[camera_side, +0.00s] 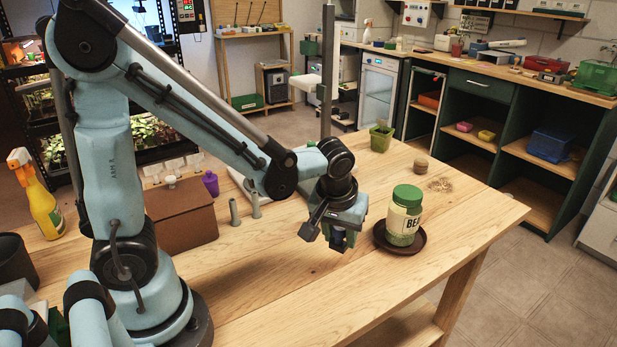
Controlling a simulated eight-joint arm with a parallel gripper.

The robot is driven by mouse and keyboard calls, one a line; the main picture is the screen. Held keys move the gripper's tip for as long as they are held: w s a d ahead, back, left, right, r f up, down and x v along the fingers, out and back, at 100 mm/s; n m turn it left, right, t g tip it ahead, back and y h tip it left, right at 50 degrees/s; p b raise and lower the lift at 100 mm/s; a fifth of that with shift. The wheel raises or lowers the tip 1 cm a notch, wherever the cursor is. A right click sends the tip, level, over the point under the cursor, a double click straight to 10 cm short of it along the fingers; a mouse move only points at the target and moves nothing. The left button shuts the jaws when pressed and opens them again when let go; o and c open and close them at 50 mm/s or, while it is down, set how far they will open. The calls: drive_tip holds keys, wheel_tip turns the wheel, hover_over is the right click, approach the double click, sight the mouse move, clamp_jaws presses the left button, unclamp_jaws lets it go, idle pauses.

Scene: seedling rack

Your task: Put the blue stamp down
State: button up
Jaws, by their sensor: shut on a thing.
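My gripper (337,238) hangs over the middle right of the wooden table, pointing down. Its jaws are shut on the blue stamp (338,239), a small dark blue piece that shows between the fingers. Most of the stamp is hidden by the gripper. The stamp appears to be a little above the tabletop, but the exact gap to the wood cannot be told from this view.
A green-lidded jar (404,216) stands on a dark saucer (416,245) just right of my gripper. Two grey tubes (256,206), a purple bottle (211,184) and a brown box (181,217) are left. A green pot (381,138) stands behind. The table's front is clear.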

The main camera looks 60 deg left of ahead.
sight(338, 261)
drive_tip(key=shift+w+a+f, duration=0.2)
drive_tip(key=shift+a+f, duration=0.1)
drive_tip(key=shift+f, duration=1.9)
drive_tip(key=shift+f, duration=0.15)
drive_tip(key=o, duration=1)
drive_tip(key=shift+o, duration=0.2)
